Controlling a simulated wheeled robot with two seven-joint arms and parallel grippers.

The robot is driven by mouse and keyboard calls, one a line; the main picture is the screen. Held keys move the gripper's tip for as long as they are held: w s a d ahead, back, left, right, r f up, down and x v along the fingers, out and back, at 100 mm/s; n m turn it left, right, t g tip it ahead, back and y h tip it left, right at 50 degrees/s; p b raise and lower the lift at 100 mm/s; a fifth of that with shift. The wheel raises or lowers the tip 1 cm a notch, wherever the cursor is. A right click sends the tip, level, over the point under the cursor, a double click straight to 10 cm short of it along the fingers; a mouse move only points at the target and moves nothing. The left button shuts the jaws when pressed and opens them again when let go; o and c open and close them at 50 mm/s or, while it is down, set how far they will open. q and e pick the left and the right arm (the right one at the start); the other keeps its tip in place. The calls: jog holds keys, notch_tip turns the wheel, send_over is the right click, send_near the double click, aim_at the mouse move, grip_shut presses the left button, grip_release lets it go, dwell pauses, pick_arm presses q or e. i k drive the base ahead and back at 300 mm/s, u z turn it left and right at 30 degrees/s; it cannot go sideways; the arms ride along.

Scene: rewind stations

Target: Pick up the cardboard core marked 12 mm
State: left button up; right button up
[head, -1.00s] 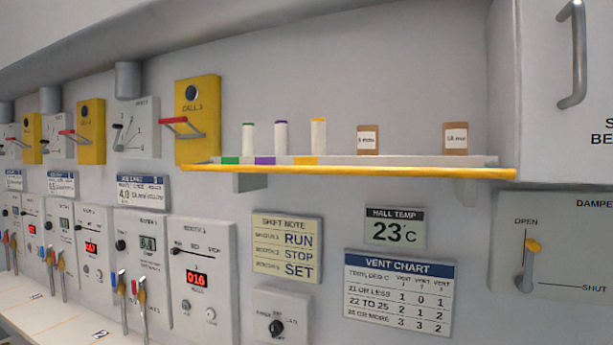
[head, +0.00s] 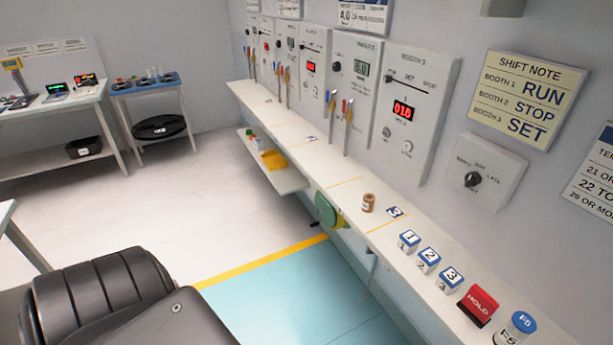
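A small brown cardboard core (head: 368,203) stands upright on the long white ledge (head: 345,187), near the tile marked 3. Its marking is too small to read, so I cannot tell whether it says 12 mm. Neither gripper is in view. A dark part at the lower left looks like part of my own body.
Blocks 1, 2 and 3 (head: 428,260), a red HOLD block (head: 479,305) and a blue-topped cylinder (head: 515,328) stand on the ledge at right. A green round part (head: 328,212) is at its front edge. Control panels (head: 412,105) rise behind. Tables (head: 60,109) stand far left.

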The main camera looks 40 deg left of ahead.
aim_at(368, 202)
jog(key=u, duration=0.95)
jog(key=k, duration=0.4)
jog(key=z, duration=0.75)
jog(key=i, duration=0.95)
jog(key=z, duration=0.25)
